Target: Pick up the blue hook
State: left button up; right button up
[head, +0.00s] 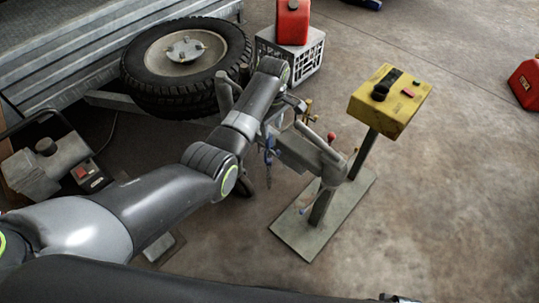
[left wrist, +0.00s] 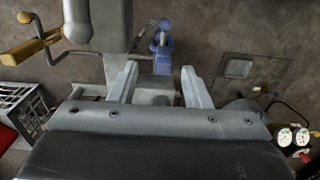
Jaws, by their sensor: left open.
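The blue hook (head: 268,156) hangs low beside the grey metal bar and post in the middle of the head view. In the left wrist view the blue hook (left wrist: 161,40) is just beyond the fingertips and roughly between their lines. My left gripper (left wrist: 160,78) is open, with nothing held between its two pale fingers. The fingers are apart from the hook. In the head view my left arm reaches in from the left, and its wrist hides much of the area above the hook.
A grey post (left wrist: 110,22) with a crank and yellow handle (left wrist: 22,48) stands close to the left finger. A yellow control box (head: 390,98) stands on a flat base plate. A spare tire (head: 135,72) and crate (head: 311,62) are behind.

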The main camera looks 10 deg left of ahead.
pick_arm(q)
jog(key=shift+s+f, duration=0.1)
jog(key=shift+f, duration=0.35)
jog(key=f+b, duration=0.1)
jog(key=f, duration=0.1)
jog(key=f+b, duration=0.1)
jog(key=f, duration=0.1)
jog(key=shift+a+f, duration=0.1)
jog(key=shift+a, duration=0.3)
jog(key=shift+f, duration=0.55)
pick_arm(e)
jog(key=shift+t, duration=0.3)
jog(key=r, duration=0.3)
jog(key=w+a+r, duration=0.1)
jog(key=shift+r, duration=0.25)
pick_arm(q)
jog(key=shift+c, duration=0.4)
pick_arm(e)
jog(key=shift+s, duration=0.1)
pick_arm(q)
grip_shut()
jog(key=shift+r, duration=0.15)
